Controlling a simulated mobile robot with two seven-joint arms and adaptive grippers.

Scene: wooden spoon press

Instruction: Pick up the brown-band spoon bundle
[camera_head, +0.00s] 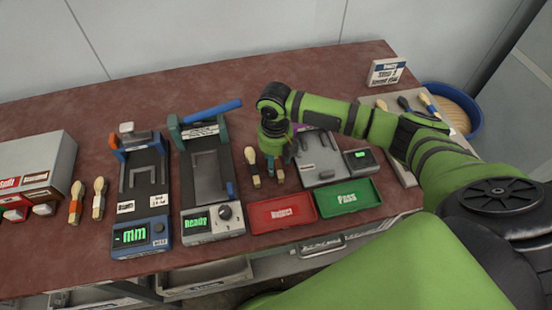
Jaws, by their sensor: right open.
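My right gripper (277,158) points down over the table between the blue-handled press and the grey tray device. Its jaws are open. A pale wooden spoon bundle (251,163) with a dark, brownish lower end lies just left of the fingers. Another small bundle (280,175) shows just below the fingertips, partly hidden by the gripper; I cannot tell its band colour. My left gripper is not in view.
A red tray (283,227) and a green tray (347,209) lie in front. The blue-handled press (211,200) and another press (140,200) stand left. A grey tray device (318,172) is close right. A blue bowl (470,125) sits at the far right. The table's back left is clear.

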